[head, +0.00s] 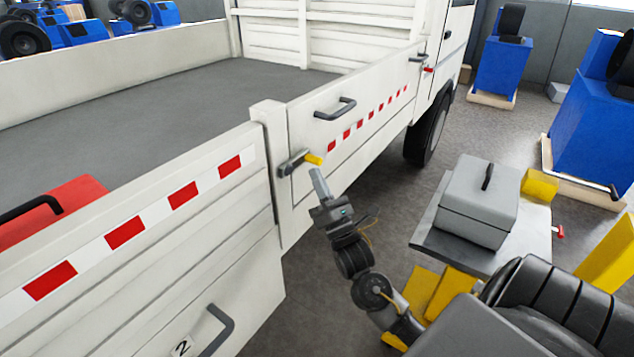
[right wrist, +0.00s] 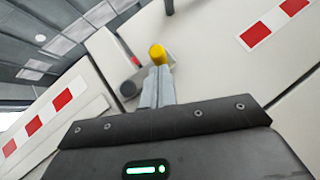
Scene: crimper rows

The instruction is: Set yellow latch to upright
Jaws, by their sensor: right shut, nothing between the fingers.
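The yellow latch (head: 313,159) is on the white truck side panel by the corner post. Its grey lever (head: 292,162) lies roughly level, tilted a little, with the yellow tip toward the right. My right gripper (head: 319,182) is just below the yellow tip, its fingers together and empty. In the right wrist view the yellow tip (right wrist: 157,54) stands right at the ends of my closed fingers (right wrist: 157,86); I cannot tell whether they touch. The latch's grey base (right wrist: 129,88) shows to the left of the fingers. My left gripper is not in view.
A dark handle (head: 336,109) sits on the panel above and right of the latch. Another handle (head: 218,330) is on the near panel. A grey toolbox (head: 478,200) stands on a grey surface at right. A red case (head: 52,215) is in the truck bed.

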